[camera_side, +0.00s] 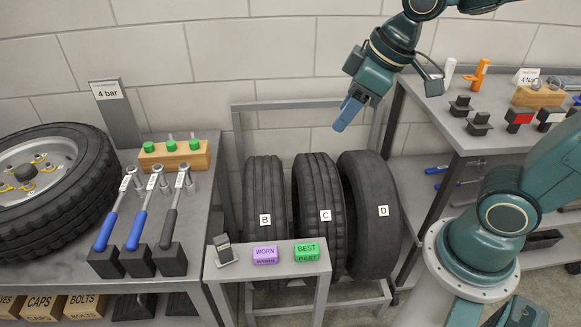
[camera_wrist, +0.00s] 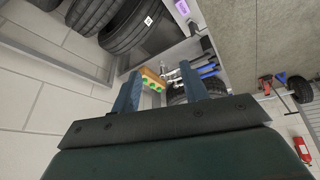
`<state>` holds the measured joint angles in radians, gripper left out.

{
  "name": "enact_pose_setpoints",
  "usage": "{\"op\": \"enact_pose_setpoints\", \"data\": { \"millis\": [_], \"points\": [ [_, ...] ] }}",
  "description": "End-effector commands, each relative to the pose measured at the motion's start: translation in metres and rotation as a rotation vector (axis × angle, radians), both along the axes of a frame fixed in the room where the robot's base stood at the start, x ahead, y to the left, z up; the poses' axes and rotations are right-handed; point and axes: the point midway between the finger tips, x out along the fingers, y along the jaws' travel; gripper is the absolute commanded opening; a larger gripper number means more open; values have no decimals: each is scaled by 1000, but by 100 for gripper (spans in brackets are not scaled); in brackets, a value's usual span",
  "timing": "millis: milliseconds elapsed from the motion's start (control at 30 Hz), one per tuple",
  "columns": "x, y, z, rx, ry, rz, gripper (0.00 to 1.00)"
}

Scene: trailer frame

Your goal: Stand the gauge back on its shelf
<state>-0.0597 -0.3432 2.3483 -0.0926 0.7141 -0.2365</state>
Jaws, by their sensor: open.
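A small dark gauge (camera_side: 222,245) with a pale face is on the left end of a low grey shelf (camera_side: 288,269) in the side view. It leans back on a light base; I cannot tell whether that base is part of it. My gripper (camera_side: 345,116) is raised high above the tyres, well above and to the right of the gauge. In the wrist view its two blue fingers (camera_wrist: 160,88) are apart with nothing held between them. I cannot make out the gauge clearly in the wrist view.
A purple WORN block (camera_side: 265,254) and green BEST block (camera_side: 307,252) sit on the low shelf. Tyres B (camera_side: 264,195), C (camera_side: 319,190) and D (camera_side: 368,190) stand behind it. Torque wrenches (camera_side: 140,225) stand at left. A bench (camera_side: 455,125) with small parts is at right.

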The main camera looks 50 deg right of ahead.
Motion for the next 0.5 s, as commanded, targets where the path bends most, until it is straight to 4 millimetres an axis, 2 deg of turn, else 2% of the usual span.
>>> {"op": "enact_pose_setpoints", "data": {
  "millis": [300, 500],
  "points": [
    [-65, -25, 17, 38, -40, -223, 44],
    [-92, -34, 18, 62, -56, -323, 44]
  ]
}}
